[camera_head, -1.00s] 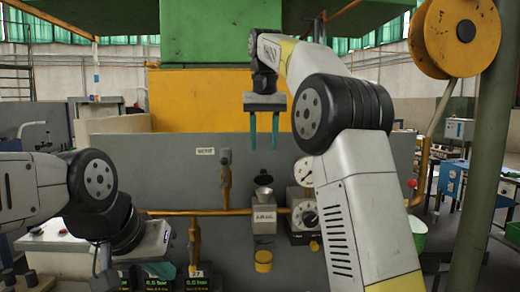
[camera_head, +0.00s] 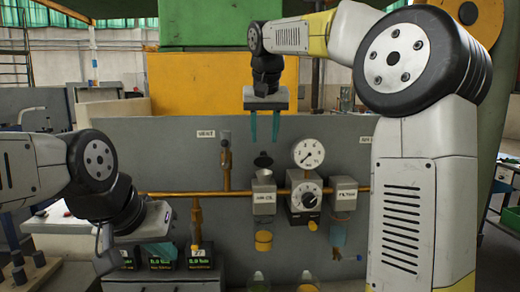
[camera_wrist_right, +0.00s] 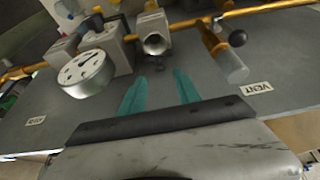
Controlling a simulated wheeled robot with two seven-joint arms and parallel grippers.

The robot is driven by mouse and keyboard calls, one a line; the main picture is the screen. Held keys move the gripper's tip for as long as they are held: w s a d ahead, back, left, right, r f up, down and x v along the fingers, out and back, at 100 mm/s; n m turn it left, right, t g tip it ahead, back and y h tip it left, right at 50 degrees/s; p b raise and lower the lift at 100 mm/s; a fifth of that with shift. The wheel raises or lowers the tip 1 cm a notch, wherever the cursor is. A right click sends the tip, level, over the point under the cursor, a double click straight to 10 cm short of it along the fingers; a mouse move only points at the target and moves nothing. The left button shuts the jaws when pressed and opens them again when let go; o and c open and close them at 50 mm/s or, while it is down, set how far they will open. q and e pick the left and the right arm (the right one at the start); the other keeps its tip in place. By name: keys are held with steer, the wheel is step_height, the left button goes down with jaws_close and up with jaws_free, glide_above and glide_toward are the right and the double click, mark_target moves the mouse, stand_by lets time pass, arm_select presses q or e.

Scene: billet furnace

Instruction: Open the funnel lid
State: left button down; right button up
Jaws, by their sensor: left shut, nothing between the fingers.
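The funnel (camera_head: 264,177) is a small grey cup on a grey box fixed to the pipe on the panel. A dark round piece with a small knob (camera_head: 263,160), apparently the lid, shows just above it. In the right wrist view the funnel mouth (camera_wrist_right: 155,44) looks uncovered. My right gripper (camera_head: 264,128) is open and empty, pointing down above the funnel and apart from it. Its two teal fingers also show in the right wrist view (camera_wrist_right: 160,92).
A gauge (camera_head: 308,153), a dial box (camera_head: 304,198) and a filter box (camera_head: 344,193) sit right of the funnel. A vent valve (camera_head: 226,160) rises from the copper pipe (camera_head: 215,194) at left. Green displays (camera_head: 201,256) stand below.

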mark_target(264, 152)
steer(key=x, duration=0.5)
steer(key=shift+f, duration=0.15)
jaws_close()
